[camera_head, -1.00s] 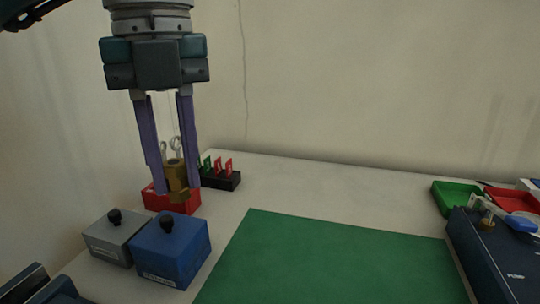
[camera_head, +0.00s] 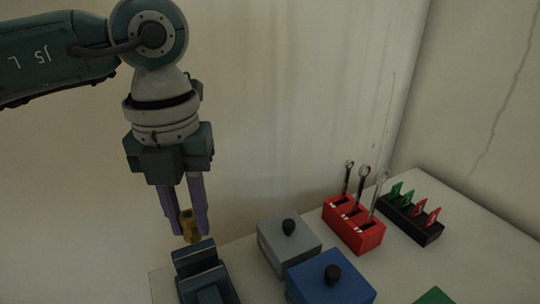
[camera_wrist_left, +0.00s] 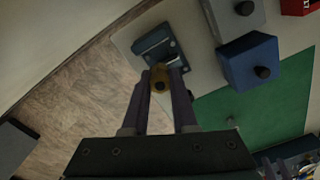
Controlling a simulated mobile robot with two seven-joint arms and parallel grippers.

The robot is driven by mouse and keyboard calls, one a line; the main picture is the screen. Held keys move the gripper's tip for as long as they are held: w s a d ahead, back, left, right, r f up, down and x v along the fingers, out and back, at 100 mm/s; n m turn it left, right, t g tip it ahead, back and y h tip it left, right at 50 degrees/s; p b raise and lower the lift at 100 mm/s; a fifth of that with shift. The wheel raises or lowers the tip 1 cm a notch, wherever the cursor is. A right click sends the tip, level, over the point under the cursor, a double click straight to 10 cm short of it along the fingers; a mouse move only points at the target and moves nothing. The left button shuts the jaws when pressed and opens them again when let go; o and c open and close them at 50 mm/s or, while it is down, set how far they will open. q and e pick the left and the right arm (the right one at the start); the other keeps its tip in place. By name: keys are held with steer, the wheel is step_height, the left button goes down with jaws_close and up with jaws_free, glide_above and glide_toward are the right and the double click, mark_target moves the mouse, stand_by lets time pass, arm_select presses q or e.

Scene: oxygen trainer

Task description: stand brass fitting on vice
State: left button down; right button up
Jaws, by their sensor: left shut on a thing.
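The brass fitting (camera_head: 189,226) is held between the purple fingers of my left gripper (camera_head: 188,232), above and just behind the vice in the head view. The fitting also shows in the left wrist view (camera_wrist_left: 159,77), between the fingertips. The dark blue vice (camera_head: 203,275) sits at the near left corner of the table, partly cut off by the lower edge of the head view. In the left wrist view the vice (camera_wrist_left: 155,46) lies just beyond the fingertips. The fitting looks apart from the vice, though the exact gap is hard to tell.
A grey box (camera_head: 289,246) and a blue box (camera_head: 331,281), both with black knobs, stand right of the vice. Behind them are a red rack (camera_head: 354,226) with upright tools and a black rack (camera_head: 411,219) with coloured tags.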

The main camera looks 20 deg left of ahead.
arm_select(q)
steer(key=shift+a, duration=0.1)
steer(key=shift+s, duration=0.1)
steer(key=shift+f+b, duration=2.1)
steer(key=shift+f, duration=0.45)
arm_select(e)
steer(key=shift+f, duration=2.15)
arm_select(q)
steer(key=shift+f, duration=0.15)
